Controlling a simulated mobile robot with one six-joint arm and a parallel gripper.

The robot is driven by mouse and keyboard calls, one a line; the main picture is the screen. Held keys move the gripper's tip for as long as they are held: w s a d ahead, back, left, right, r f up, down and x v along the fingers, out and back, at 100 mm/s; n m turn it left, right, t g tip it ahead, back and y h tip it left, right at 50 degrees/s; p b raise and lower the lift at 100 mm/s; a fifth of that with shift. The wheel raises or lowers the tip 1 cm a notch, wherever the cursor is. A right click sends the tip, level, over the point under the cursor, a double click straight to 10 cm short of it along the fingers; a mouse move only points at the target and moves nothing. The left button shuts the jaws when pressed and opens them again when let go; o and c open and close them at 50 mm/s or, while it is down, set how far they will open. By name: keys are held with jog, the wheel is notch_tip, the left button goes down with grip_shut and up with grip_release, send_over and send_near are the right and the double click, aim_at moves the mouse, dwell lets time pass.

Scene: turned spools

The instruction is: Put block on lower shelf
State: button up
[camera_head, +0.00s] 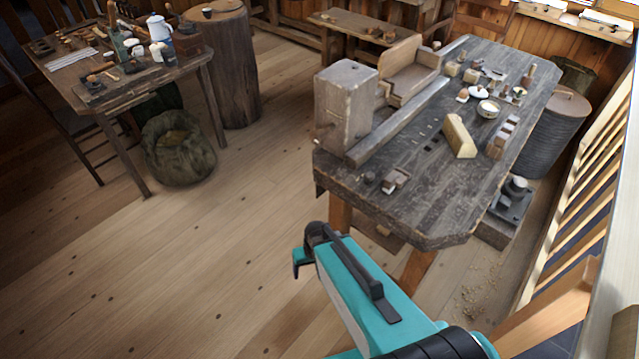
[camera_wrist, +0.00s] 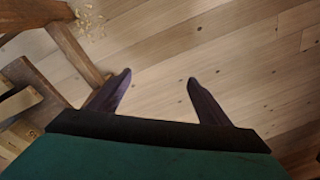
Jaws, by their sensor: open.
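A pale wooden block (camera_head: 459,137) with a rounded top lies on the dark workbench (camera_head: 440,205), right of its middle. I cannot tell for sure that it is the task's block. Part of a low wooden board (camera_head: 378,236), perhaps the lower shelf, shows under the bench's near left end; most of it is hidden by the bench top. My gripper (camera_head: 303,260) is over the floor in front of the bench, lower in the picture than the bench top and apart from it. In the wrist view my gripper (camera_wrist: 159,76) has its two fingers spread, with only floorboards between them.
A bench leg (camera_head: 341,212) stands close to my gripper. A side table (camera_head: 130,70), a sack (camera_head: 178,148) and a stump (camera_head: 225,65) stand at the left. The middle floor is clear.

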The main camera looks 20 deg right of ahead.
jog(key=s+d+f+g, duration=0.2)
jog(key=s+g, duration=0.1)
jog(key=s, duration=0.8)
jog(key=s+d+f+g+h, duration=0.1)
jog(key=s+f+g, duration=0.1)
jog(key=s, duration=0.9)
jog(key=shift+s+d+g+b, duration=0.25)
jog(key=shift+d+g+b, duration=0.15)
jog(key=shift+g, duration=0.3)
